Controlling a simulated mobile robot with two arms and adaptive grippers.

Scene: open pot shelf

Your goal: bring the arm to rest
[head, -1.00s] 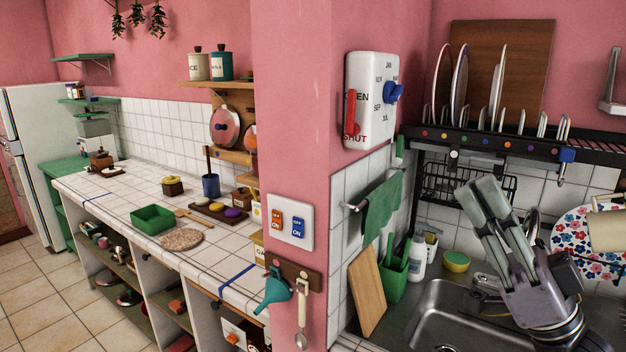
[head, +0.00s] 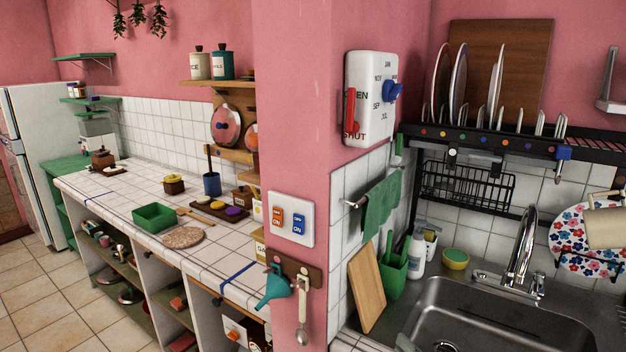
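Neither of my grippers shows in the head view. The task names no object. The area over the steel sink (head: 490,295) at the right is clear of any arm, and the faucet (head: 525,245) behind it is in full view. The open black dish rack (head: 480,140) hangs above the sink with several plates standing in it.
A pink wall pillar (head: 295,90) carries a white box (head: 370,98) with a red lever and a blue knob, and a switch plate (head: 291,220). A cutting board (head: 367,287) leans beside the sink. A tiled counter (head: 110,205) with a green tray (head: 155,217) runs along the left.

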